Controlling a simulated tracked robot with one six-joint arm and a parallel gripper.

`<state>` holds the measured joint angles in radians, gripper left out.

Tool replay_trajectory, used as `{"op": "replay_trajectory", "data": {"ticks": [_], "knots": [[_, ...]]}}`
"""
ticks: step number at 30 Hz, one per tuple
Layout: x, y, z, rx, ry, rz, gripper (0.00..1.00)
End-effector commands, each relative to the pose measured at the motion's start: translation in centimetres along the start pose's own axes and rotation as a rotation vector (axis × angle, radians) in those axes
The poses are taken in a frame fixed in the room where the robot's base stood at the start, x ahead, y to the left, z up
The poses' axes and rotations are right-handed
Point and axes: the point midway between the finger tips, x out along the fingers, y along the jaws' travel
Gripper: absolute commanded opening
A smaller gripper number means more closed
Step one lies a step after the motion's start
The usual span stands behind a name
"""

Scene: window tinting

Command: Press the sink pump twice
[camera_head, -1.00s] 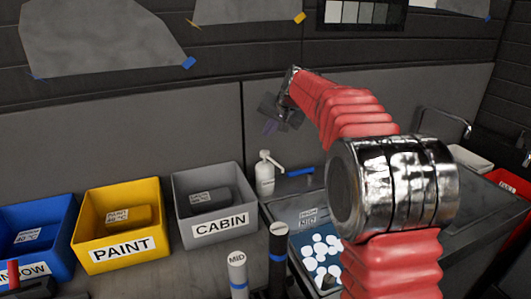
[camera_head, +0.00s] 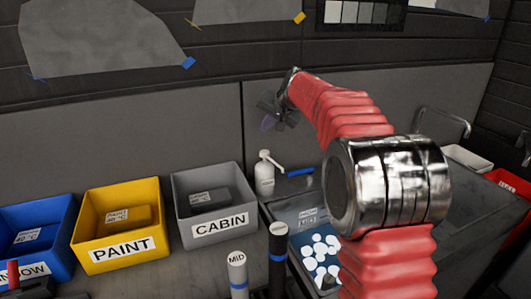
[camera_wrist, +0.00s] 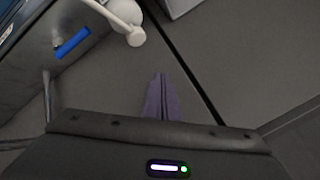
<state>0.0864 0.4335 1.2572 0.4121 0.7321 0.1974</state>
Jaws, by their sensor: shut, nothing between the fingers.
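The sink pump is a white bottle (camera_head: 264,178) with a pump head and a spout pointing right, standing upright at the back of the bench beside the grey CABIN bin. In the wrist view the white pump (camera_wrist: 124,14) shows at the top, partly cut off by the frame edge. My gripper (camera_head: 267,123) hangs above the pump, in front of the grey back panel, and is apart from it. In the wrist view its purple-grey fingers (camera_wrist: 160,97) are together, with nothing between them, below the pump in the picture.
A blue bar (camera_head: 301,171) lies right of the pump. A tray of white discs (camera_head: 318,255) is in front. The grey CABIN bin (camera_head: 220,226), yellow PAINT bin (camera_head: 120,248) and a blue bin (camera_head: 35,245) stand left. A tap (camera_head: 445,120) is at right.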

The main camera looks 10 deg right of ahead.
Motion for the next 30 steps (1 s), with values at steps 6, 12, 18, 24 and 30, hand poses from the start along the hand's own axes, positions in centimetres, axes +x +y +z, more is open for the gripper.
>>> {"op": "replay_trajectory", "data": {"ticks": [6, 12, 18, 24, 30], "knots": [[1.7, 1.2, 1.2, 0.001, -0.001, 0.001, 0.00], [3.1, 2.3, 2.3, 0.001, -0.002, 0.000, 0.00], [4.1, 3.0, 3.0, 0.001, -0.001, 0.000, 0.00], [4.3, 3.2, 3.1, 0.000, 0.001, 0.000, 0.00], [4.3, 3.2, 3.1, 0.000, 0.001, 0.000, 0.00]]}}
